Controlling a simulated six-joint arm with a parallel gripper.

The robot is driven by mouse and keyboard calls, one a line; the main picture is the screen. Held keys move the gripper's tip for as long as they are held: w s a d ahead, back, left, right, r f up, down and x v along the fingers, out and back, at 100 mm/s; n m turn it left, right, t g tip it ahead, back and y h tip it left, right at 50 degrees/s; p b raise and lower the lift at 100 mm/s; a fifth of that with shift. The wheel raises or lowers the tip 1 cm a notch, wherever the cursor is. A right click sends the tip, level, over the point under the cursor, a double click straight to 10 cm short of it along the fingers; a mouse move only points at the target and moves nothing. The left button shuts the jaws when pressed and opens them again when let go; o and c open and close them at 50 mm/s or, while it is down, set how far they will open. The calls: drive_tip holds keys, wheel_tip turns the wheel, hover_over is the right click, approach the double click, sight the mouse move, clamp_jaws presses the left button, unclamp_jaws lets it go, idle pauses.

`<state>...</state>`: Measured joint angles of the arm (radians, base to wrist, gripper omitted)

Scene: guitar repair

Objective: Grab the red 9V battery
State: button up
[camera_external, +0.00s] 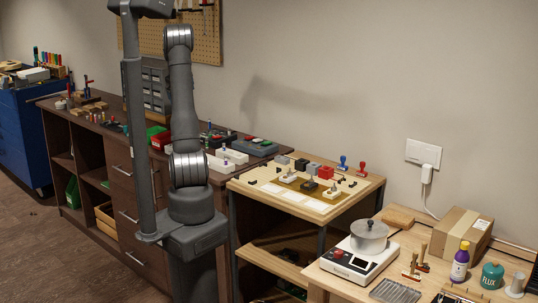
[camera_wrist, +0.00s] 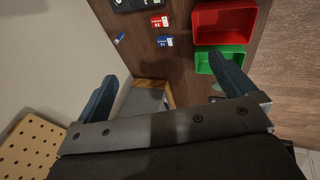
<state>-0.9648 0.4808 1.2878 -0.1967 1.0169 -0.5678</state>
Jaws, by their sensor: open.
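A small red block with white marking, which looks like the red 9V battery (camera_wrist: 159,21), lies on the dark brown worktop near the top of the wrist view. A similar blue and white block (camera_wrist: 165,41) lies just below it in the picture. My gripper (camera_wrist: 164,67) is open and empty, with its two dark fingers wide apart. The red block is apart from the fingers, beyond their tips and roughly between them sideways. In the external view I cannot pick out the red block, and my gripper's fingers do not show there.
A red bin (camera_wrist: 224,22) and a green bin (camera_wrist: 206,62) stand right of the blocks, close to my right finger. A small blue item (camera_wrist: 120,38) lies to the left. A pegboard (camera_wrist: 32,146) is at lower left. The worktop around the blocks is partly clear.

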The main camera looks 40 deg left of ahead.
drive_tip(key=shift+c, duration=0.4)
drive_tip(key=c, duration=0.6)
drive_tip(key=w+a+f+g+h, duration=0.2)
drive_tip(key=w+a+f+g, duration=0.25)
drive_tip(key=w, duration=0.35)
drive_tip(key=shift+t, duration=0.25)
drive_tip(key=f, duration=1.1)
drive_tip(key=shift+s+a+f, duration=0.15)
drive_tip(key=shift+a+f, duration=0.05)
drive_tip(key=shift+f, duration=0.2)
drive_tip(key=shift+w+f, duration=0.2)
drive_tip(key=shift+f, duration=1.15)
drive_tip(key=shift+w+f, duration=0.2)
drive_tip(key=shift+f, duration=1.1)
